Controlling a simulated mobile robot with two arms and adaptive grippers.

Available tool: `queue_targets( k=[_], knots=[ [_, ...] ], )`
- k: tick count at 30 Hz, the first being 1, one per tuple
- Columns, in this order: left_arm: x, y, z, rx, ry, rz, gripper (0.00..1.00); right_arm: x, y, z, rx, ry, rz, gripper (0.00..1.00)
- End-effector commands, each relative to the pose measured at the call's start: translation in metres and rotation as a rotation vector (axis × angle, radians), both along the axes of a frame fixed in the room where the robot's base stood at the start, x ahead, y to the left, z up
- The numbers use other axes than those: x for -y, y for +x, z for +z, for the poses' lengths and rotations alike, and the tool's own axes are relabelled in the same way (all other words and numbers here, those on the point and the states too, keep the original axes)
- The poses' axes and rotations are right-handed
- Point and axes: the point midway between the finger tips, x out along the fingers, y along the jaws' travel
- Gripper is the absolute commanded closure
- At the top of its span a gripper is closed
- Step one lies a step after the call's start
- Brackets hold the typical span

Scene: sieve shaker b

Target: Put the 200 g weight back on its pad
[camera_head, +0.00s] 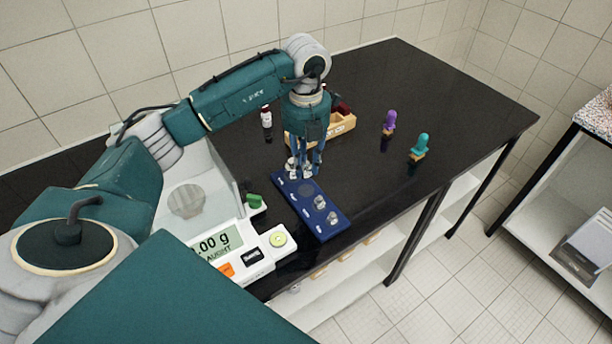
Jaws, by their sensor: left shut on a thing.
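My left gripper (306,166) points down over the far half of the blue weight board (331,234), shut on a small silver weight (307,173) that its fingers partly hide. I take this as the 200 g weight; no marking on it can be read. A bare dark round pad (305,190) shows on the board just in front of the fingers. Two other silver weights stand on the near half of the board. Another silver piece shows at the left of the fingers, partly covered. Whether the held weight touches the board cannot be told. My right gripper is out of view.
A balance (262,258) with a glass shield stands left of the board. A wooden box (340,126) is behind the gripper, with a small bottle (266,117) left of it. Purple (389,122) and teal (419,146) handled tools stand right. The black bench is clear beyond them.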

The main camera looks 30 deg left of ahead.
Motion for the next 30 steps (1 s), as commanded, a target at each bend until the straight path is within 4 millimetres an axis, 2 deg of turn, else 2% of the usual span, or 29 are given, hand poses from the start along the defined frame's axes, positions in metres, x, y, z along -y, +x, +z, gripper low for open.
queue_targets(
  k=[15,26,27,30],
  knots=[
    [0.001,0.0,-0.058,0.0,-0.001,-0.002,1.0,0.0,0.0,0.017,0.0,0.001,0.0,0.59],
    [0.0,0.001,-0.063,0.002,0.0,-0.001,1.0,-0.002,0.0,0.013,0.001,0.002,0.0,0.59],
    [0.0,0.0,-0.064,0.001,-0.001,-0.001,0.75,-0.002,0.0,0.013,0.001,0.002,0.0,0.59],
    [0.0,0.0,-0.063,0.001,-0.001,-0.001,0.58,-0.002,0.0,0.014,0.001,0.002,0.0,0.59]
  ],
)
